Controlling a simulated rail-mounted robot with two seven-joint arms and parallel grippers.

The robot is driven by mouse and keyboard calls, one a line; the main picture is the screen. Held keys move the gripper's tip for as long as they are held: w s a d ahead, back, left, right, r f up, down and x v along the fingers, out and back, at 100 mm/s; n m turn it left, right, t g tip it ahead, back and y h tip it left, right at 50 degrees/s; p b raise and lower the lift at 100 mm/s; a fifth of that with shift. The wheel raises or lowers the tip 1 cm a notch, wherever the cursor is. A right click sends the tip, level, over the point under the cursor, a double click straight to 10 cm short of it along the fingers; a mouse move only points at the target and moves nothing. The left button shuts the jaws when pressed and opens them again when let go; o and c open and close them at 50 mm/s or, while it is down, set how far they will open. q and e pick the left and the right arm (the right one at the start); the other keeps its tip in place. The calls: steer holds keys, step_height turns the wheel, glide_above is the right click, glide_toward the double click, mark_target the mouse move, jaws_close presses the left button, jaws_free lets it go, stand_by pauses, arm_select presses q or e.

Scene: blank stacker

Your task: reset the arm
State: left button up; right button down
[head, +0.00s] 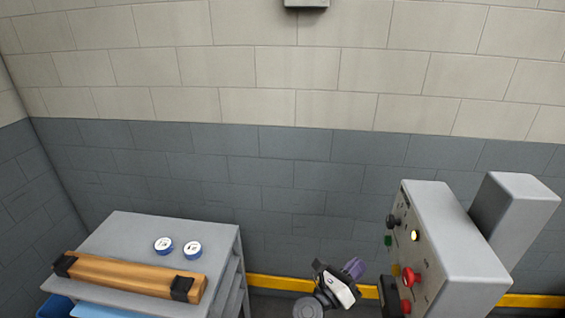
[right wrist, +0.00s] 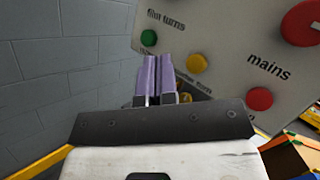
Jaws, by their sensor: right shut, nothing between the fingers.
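My right gripper (head: 354,268) is low in the middle of the head view, left of the grey control box (head: 450,248). In the right wrist view its two purple fingers (right wrist: 155,78) are together with nothing between them. They point towards the face of the control panel (right wrist: 222,50). Whether they touch the panel I cannot tell. My left gripper is in neither view.
The panel carries a green button (right wrist: 148,38), a yellow light (right wrist: 196,63) and red buttons (right wrist: 260,99). A grey cart (head: 125,235) at left holds a wooden bar (head: 130,277) and two blue-white round pieces (head: 193,249). A yellow rail (head: 275,283) runs along the wall.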

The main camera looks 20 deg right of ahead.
steer(key=s+a+f+m+t+y, duration=0.4)
steer(key=a+m+t+y, duration=0.25)
steer(key=m+y, duration=0.85)
steer(key=s+a+f+m+t+y, duration=0.45)
steer(key=a+m+y, duration=0.35)
steer(key=m, duration=1.2)
steer(key=s+d+f+n+g+h, duration=0.15)
steer(key=s+f+n+g, duration=0.45)
steer(key=s, duration=0.6)
steer(key=s+d+f+n+g+h, duration=0.1)
steer(key=s+d+f+n+g, duration=0.15)
steer(key=s+f+g, duration=0.6)
steer(key=s+r+p, duration=0.2)
steer(key=r+p, duration=1.4)
steer(key=r, duration=0.2)
steer(key=s+r+n+p, duration=0.1)
steer(key=s+r+p, duration=0.1)
steer(key=r+p, duration=1.5)
steer(key=shift+v, duration=1.2)
